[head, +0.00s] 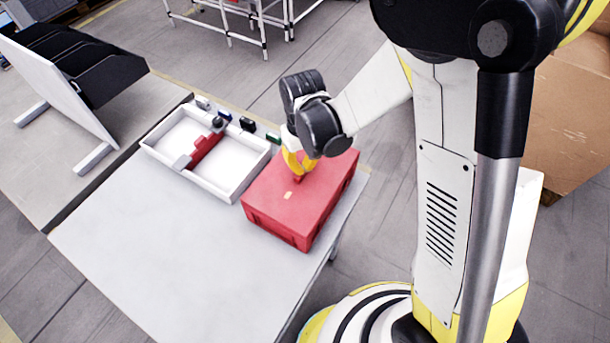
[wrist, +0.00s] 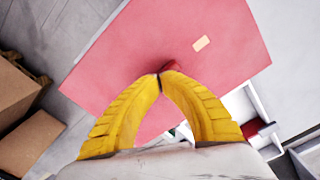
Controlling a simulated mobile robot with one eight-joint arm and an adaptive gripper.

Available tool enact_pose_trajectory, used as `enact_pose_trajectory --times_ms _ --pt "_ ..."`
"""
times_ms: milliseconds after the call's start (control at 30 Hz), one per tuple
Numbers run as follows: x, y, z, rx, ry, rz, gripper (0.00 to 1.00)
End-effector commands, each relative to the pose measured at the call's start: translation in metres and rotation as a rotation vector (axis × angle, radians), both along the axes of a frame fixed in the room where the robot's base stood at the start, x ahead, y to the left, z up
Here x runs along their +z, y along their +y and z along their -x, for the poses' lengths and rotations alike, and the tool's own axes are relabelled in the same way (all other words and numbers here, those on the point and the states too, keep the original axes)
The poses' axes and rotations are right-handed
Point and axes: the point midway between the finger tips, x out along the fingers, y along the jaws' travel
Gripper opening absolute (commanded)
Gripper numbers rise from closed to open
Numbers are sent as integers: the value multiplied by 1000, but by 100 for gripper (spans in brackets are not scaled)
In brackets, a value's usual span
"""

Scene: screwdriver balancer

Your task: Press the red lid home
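The red lid (head: 292,200) lies on a red box (head: 285,234) at the right end of the table. It looks roughly level, but I cannot tell whether it sits flush all round. In the wrist view the lid's red face (wrist: 200,25) fills the middle and carries a small pale label (wrist: 201,43). A small red knob (wrist: 171,65) stands on the lid right at my fingertips. My gripper (head: 298,174) is over the lid with its yellow fingers pointing down. In the wrist view its fingertips (wrist: 163,73) come together at the knob and partly hide it. I see no clear gap between them.
A white tray (head: 230,190) with a red and grey tool lies left of the box. Several small dark items stand behind it. A white panel (head: 60,85) and black bins (head: 75,55) stand at the left. The front of the table (head: 170,255) is clear.

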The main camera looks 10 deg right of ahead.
Motion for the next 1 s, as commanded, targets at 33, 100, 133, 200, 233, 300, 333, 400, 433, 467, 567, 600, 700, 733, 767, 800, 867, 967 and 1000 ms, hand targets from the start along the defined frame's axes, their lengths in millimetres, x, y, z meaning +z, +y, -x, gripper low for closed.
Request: enact_pose_trajectory --times_ms 33,100,133,200,233,300,333,400,433,467,567,600,700,733,767,800,867,967,1000 --pt "-2 0 0 0 0 0 0" --pt "-2 0 0 0 0 0 0" --pt "-1 0 0 0 0 0 0" --pt "-1 0 0 0 0 0 0" --pt "-1 0 0 0 0 0 0" --pt "-1 0 0 0 0 0 0" --pt "-1 0 0 0 0 0 0" --pt "-1 0 0 0 0 0 0" --pt "0 0 0 0 0 0 0" --pt "1 0 0 0 0 0 0" --pt "7 0 0 0 0 0 0" --pt "11 0 0 0 0 0 0" --pt "20 0 0 0 0 0 0" --pt "23 0 0 0 0 0 0" --pt "26 0 0 0 0 0 0" --pt "29 0 0 0 0 0 0" --pt "34 0 0 0 0 0 0" --pt "43 0 0 0 0 0 0" --pt "46 0 0 0 0 0 0"
